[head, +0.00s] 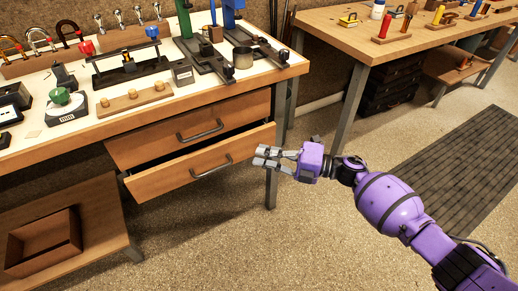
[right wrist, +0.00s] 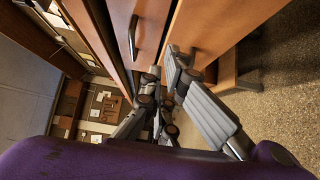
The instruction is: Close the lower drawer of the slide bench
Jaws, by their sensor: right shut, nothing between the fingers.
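The slide bench's lower drawer (head: 180,172) stands partly pulled out, with a dark gap above its wooden front. Its handle (head: 212,167) is a dark bar. The upper drawer (head: 160,142) above it sits further back. My right gripper (head: 262,157) is shut and empty at the right end of the lower drawer's front; I cannot tell whether it touches. In the right wrist view, my right gripper (right wrist: 167,72) is close to a wooden drawer front (right wrist: 205,28), and a dark handle (right wrist: 133,38) shows left of it. My left gripper is not in view.
A bench leg (head: 271,187) stands below my right gripper. An open wooden box (head: 42,240) lies on the low shelf. The floor before the drawers is clear.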

